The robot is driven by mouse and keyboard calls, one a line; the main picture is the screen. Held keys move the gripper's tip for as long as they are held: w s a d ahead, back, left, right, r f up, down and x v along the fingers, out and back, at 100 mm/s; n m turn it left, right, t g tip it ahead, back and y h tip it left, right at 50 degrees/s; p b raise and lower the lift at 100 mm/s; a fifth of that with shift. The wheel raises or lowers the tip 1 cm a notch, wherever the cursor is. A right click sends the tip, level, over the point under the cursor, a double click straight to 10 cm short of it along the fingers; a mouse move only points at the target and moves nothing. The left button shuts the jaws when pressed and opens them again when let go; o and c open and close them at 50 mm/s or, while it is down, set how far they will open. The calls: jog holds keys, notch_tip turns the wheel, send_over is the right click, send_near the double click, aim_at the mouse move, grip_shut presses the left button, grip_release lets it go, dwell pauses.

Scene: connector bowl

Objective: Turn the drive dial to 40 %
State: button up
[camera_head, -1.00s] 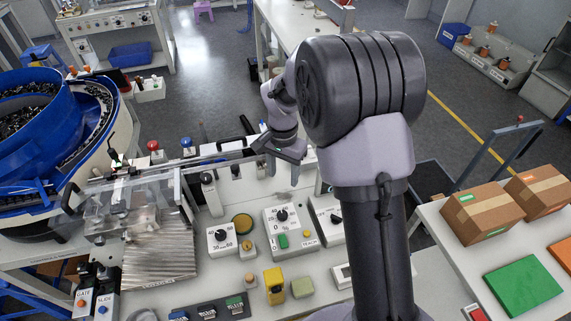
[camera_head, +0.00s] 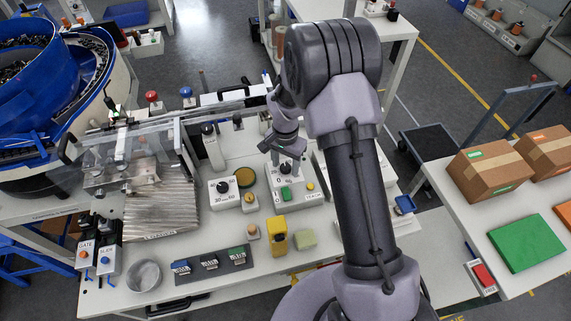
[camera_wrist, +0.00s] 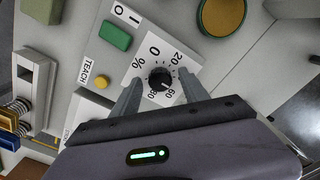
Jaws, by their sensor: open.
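A black round dial (camera_wrist: 160,78) sits on a white scale plate marked 0, 20, 60, 80 and %. Its pointer seems to face the lower right, near 60, but is small. In the head view the dial (camera_head: 286,169) is on a grey panel box (camera_head: 302,198) with a green button (camera_head: 286,193). My gripper (camera_wrist: 158,86) is open, with one finger at each side of the dial; contact cannot be told. In the head view my gripper (camera_head: 284,150) is just above that box.
A second dial box (camera_head: 222,188), marked in seconds, stands left of the panel. A clear-covered track (camera_head: 130,170) lies at the left. Cartons (camera_head: 487,166) are on the right table.

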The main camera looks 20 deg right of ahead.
aim_at(285, 167)
jog(key=shift+c, duration=0.4)
grip_shut()
jog(key=n, duration=0.5)
jog(key=shift+o, duration=0.4)
grip_release()
notch_tip(285, 167, up, 18)
jog(key=p, duration=0.5)
jog(key=shift+f, duration=0.25)
